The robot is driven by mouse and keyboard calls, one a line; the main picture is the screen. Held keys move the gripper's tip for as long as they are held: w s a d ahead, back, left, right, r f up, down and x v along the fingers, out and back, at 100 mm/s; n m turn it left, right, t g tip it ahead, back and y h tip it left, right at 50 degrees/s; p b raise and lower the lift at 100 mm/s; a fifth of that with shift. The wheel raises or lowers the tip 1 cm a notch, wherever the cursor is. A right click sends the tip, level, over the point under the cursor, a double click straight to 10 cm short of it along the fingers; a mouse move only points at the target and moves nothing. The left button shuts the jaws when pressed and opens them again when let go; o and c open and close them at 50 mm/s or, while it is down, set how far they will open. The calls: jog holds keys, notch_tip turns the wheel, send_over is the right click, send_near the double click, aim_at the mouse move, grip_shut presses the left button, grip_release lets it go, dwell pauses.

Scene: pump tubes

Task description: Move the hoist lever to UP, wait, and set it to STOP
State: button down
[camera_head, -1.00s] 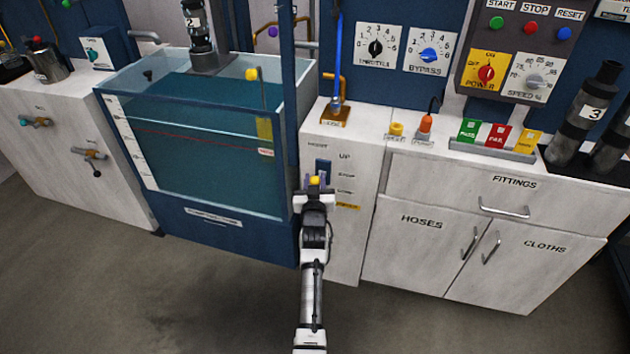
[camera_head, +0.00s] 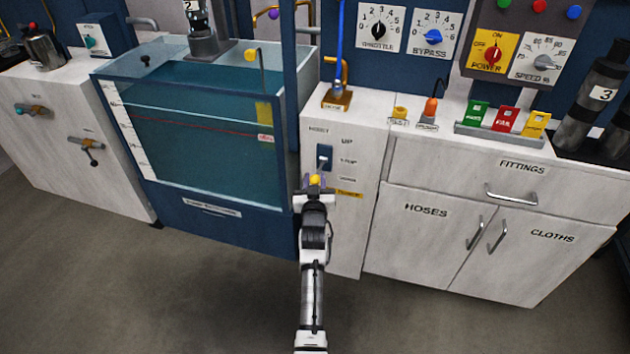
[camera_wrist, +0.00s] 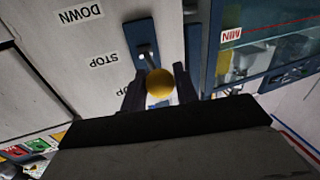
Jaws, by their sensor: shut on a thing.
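The hoist lever has a yellow ball knob (camera_head: 315,181) on a short grey stem, coming out of a blue plate (camera_head: 324,156) on the white hoist panel. Labels UP, STOP and DOWN run top to bottom beside the plate. My gripper (camera_head: 315,183) is shut on the knob, one finger on each side. In the wrist view, which is upside down, the knob (camera_wrist: 159,84) sits between the dark fingers (camera_wrist: 159,92), and the stem (camera_wrist: 148,56) meets the blue plate (camera_wrist: 143,34). The UP label is partly hidden there by a finger. The exact lever setting is hard to tell.
A glass-sided water tank (camera_head: 190,211) stands directly left of the hoist panel. A white cabinet with a drawer handle (camera_head: 511,194) and doors is on the right. Switches and dials fill the wall above. The floor (camera_head: 200,300) in front is clear.

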jog(key=shift+f, duration=0.35)
jog(key=c, duration=1.2)
grip_release()
jog(key=shift+o, duration=0.5)
jog(key=shift+r, duration=0.15)
jog(key=s+b, duration=0.2)
jog(key=s, duration=1.1)
jog(key=shift+s+a, duration=0.35)
jog(key=shift+s, duration=0.05)
